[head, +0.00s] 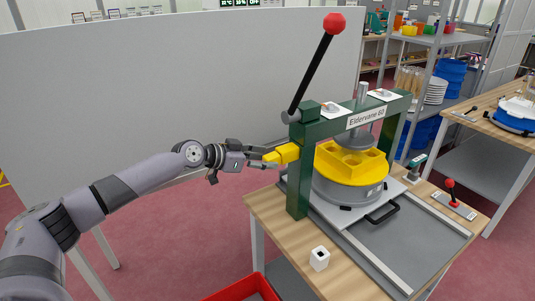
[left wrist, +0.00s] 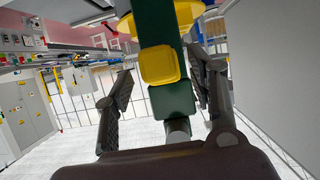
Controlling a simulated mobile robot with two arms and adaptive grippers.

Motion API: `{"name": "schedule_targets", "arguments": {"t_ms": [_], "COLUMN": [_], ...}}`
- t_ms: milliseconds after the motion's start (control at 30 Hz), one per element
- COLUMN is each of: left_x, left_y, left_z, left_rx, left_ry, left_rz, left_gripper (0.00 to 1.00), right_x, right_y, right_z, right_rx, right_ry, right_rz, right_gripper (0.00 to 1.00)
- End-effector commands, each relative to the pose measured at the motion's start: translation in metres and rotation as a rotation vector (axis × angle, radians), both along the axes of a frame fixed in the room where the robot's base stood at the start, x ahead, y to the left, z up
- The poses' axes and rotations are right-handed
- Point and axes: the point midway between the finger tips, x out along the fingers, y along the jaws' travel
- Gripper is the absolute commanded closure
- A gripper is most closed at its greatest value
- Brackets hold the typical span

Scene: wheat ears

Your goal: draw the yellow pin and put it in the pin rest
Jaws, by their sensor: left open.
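The yellow pin (head: 285,154) sticks out sideways from the left green post (head: 300,183) of the press. Its square yellow head (left wrist: 159,65) shows in the left wrist view in front of the green post. My left gripper (head: 264,158) is open at the pin, and its fingers stand on either side of the head with gaps in the left wrist view (left wrist: 160,76). A small white block with a dark hole on top, which looks like the pin rest (head: 319,260), stands empty on the wooden bench front. My right gripper is not in view.
The press has a red-knobbed lever (head: 334,23) rising above the post and a yellow mould (head: 351,163) on a grey drum. A grey sliding plate with a black handle (head: 382,213) lies in front. A red bin (head: 243,290) is below the bench (head: 268,212). A grey partition (head: 130,95) stands behind my arm.

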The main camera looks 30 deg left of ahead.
Motion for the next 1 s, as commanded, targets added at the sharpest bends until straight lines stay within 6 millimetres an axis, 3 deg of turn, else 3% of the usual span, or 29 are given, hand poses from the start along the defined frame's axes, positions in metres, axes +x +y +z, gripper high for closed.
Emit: {"name": "schedule_targets", "arguments": {"t_ms": [200,500,1000], "left_x": [0.0135,0.0147,0.0145], "left_y": [-0.0080,-0.0085,-0.0084], "left_z": [-0.0058,-0.0076,-0.0074], "left_rx": [0.002,0.002,0.002], "left_ry": [-0.001,0.000,0.000], "left_rz": [0.000,0.000,0.000], "left_gripper": [0.48,0.48,0.81], "right_x": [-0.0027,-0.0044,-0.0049], "right_y": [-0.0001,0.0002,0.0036], "right_z": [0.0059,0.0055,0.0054], "right_rx": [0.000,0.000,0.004], "right_ry": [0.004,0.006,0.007], "right_rz": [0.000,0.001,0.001], "right_gripper": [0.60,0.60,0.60]}}
